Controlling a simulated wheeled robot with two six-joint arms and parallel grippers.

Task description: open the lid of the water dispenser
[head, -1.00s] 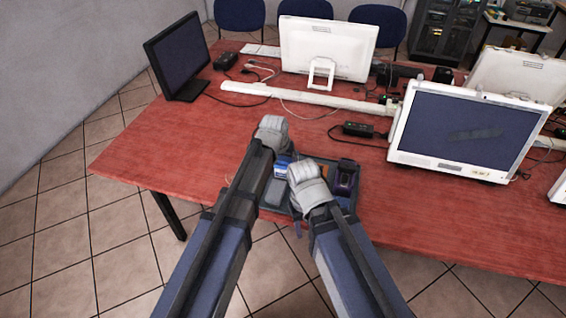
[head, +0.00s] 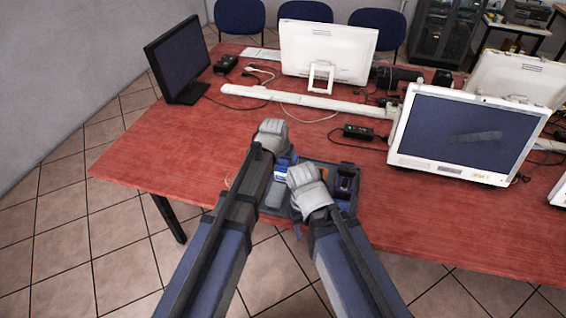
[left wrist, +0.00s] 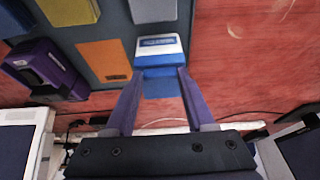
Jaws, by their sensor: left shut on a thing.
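No water dispenser can be made out for certain. A grey tray (left wrist: 112,12) lies on the table and holds several small items. My left gripper (left wrist: 160,76) is shut on a small blue and white box (left wrist: 160,48), with one purple finger on each side of it. The box also shows in the head view (head: 283,171), beside my left forearm. Whether it is raised off the tray is unclear. My right gripper (head: 309,186) is over the middle of the tray; its fingers are hidden beneath its pale housing. A purple and dark item (head: 346,182) is at the tray's right.
The tray also holds an orange card (left wrist: 104,60) and grey pieces. The red table (head: 150,150) is bare to the left. A black adapter (head: 360,132), cables and a white trunking strip (head: 300,98) lie behind. Monitors stand at the left, back and right (head: 470,132).

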